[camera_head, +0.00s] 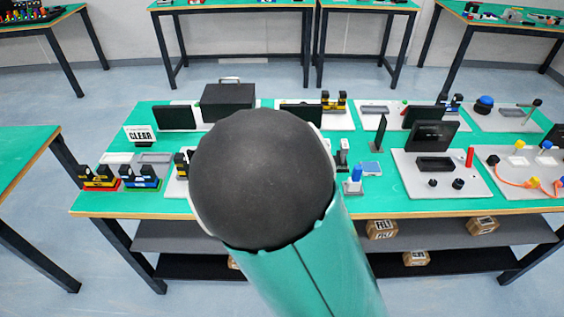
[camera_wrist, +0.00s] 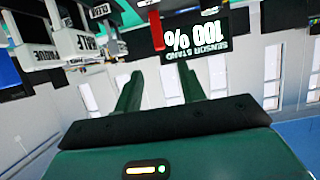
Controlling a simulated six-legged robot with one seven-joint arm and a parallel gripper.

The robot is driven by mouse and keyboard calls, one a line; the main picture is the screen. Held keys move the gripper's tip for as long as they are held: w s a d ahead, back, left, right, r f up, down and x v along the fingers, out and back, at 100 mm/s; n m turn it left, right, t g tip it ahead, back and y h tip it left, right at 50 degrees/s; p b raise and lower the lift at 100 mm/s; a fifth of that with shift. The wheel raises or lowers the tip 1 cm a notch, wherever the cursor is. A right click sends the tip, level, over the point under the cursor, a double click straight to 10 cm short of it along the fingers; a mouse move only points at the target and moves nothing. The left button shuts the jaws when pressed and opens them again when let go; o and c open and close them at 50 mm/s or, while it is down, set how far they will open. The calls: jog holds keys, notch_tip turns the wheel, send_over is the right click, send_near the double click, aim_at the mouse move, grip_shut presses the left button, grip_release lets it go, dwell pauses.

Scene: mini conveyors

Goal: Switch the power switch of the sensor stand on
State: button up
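A dark screen reading "SENSOR STAND 100 %" (camera_wrist: 196,38) shows upside down at the top of the wrist view, beyond my fingers. A red upright piece (camera_wrist: 156,30) stands at its left edge in that view. I cannot tell which part is the power switch. In the head view, a grey plate (camera_head: 408,178) carries a tilted black screen (camera_head: 434,134), a red post (camera_head: 469,157) and black knobs (camera_head: 458,184); its screen text is unreadable. My gripper (camera_wrist: 160,76) has its two green fingers apart with nothing between them. In the head view it is hidden behind my arm.
The table with a green top (camera_head: 120,203) is crowded with stands. Right of the red post is a plate with an orange cable (camera_head: 513,183). A "CLEAR" sign (camera_head: 140,136), a black box (camera_head: 228,102) and a small blue-topped piece (camera_head: 356,174) stand elsewhere. Cardboard boxes (camera_head: 382,229) sit below.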

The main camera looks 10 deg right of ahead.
jog(key=shift+s, duration=0.25)
